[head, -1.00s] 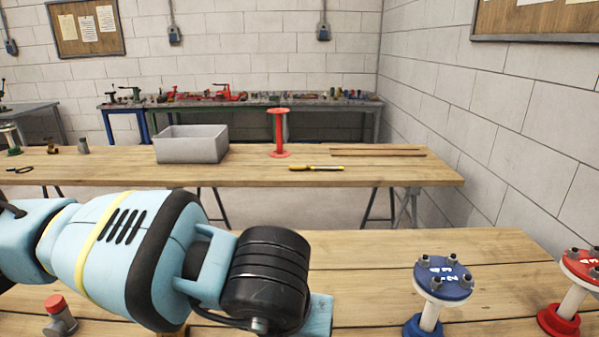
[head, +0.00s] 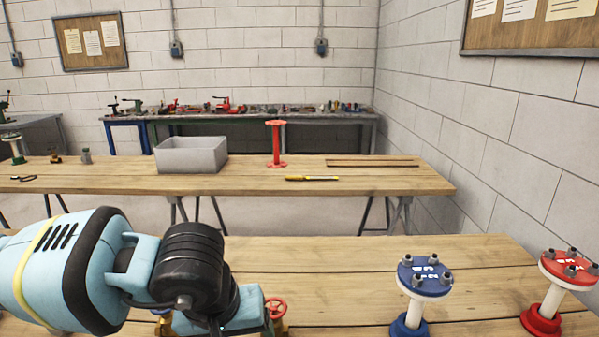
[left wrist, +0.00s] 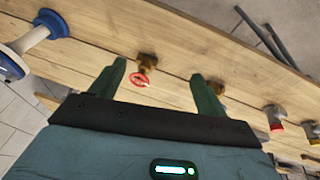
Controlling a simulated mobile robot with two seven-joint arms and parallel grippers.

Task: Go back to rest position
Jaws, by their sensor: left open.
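My left arm enters the head view from the left, over the near bench; its gripper is not clearly visible there. In the left wrist view my left gripper (left wrist: 158,69) has its two green fingers spread apart, with nothing held between them. A brass valve (left wrist: 147,64) with a red handwheel (left wrist: 140,79) appears between the fingers, on or near the bench below. The red handwheel (head: 275,308) also shows beside my arm in the head view. My right gripper is in neither view.
A blue-flanged spool (head: 425,275) and a red-flanged spool (head: 568,268) stand at right on the near bench (head: 330,262). The far bench holds a grey bin (head: 191,155), a red spool (head: 276,145) and a yellow-handled tool (head: 312,178). The near bench's middle is clear.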

